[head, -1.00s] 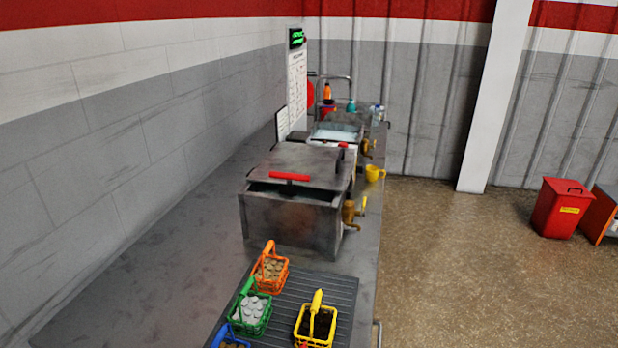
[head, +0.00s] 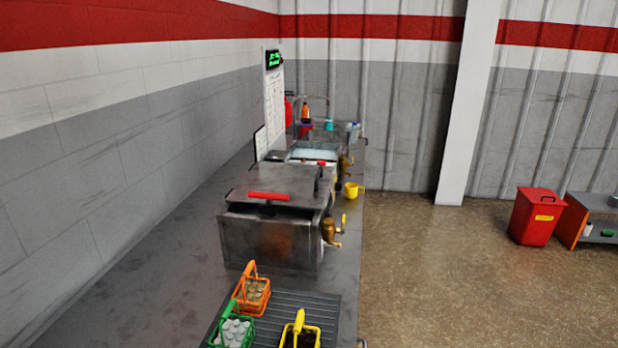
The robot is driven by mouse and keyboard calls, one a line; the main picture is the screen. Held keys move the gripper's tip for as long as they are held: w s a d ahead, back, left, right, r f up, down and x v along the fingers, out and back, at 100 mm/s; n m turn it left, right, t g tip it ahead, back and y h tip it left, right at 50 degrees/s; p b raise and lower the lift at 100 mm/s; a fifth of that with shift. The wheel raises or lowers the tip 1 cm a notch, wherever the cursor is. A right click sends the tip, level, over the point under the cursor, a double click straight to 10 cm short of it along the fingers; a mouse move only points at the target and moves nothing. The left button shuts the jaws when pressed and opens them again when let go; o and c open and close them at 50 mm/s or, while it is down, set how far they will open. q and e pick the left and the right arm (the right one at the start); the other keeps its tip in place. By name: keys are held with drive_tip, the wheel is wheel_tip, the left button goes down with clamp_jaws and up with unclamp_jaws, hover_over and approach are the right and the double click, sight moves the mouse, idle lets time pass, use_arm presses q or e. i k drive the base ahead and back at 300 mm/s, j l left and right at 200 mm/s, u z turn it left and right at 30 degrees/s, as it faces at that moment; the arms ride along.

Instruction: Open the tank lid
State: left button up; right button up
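The nearest tank (head: 265,243) is a grey metal box on the long counter, with a brass tap (head: 331,230) on its right side. Its grey lid (head: 275,181) lies over the top, with a red bar handle (head: 268,196) near its front edge. A dark gap shows under the lid's front edge. A second tank (head: 316,150) stands behind it; a pale surface shows in its top, and a small red piece is at its front. Neither of my grippers shows in the head view.
On the counter (head: 165,262), orange (head: 255,294), green (head: 236,333) and yellow (head: 300,337) baskets stand on a ribbed mat in front of the tank. A yellow cup (head: 352,190) stands at the right edge. A red bin (head: 536,216) is on the floor.

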sight(306, 187)
drive_tip(key=k, duration=0.75)
drive_tip(key=k+u, duration=0.25)
drive_tip(key=u, duration=0.15)
drive_tip(key=k+j+u, duration=0.1)
drive_tip(key=k+u, duration=0.15)
drive_tip(key=u, duration=1.65)
drive_tip(key=k+l+u, duration=0.1)
drive_tip(key=l, duration=0.35)
drive_tip(key=k+l+u, duration=0.1)
drive_tip(key=l, duration=0.3)
drive_tip(key=k+l, duration=0.15)
drive_tip(key=l, duration=0.3)
drive_tip(key=k+l, duration=0.1)
drive_tip(key=l, duration=0.35)
drive_tip(key=k+l, duration=0.15)
drive_tip(key=l, duration=0.3)
drive_tip(key=k+l, duration=0.1)
drive_tip(key=l, duration=0.35)
drive_tip(key=k+l, duration=0.15)
drive_tip(key=l, duration=0.3)
drive_tip(key=k+l, duration=0.1)
drive_tip(key=l, duration=0.35)
drive_tip(key=k+l, duration=0.15)
drive_tip(key=l, duration=0.3)
drive_tip(key=k+l, duration=0.1)
drive_tip(key=l, duration=0.3)
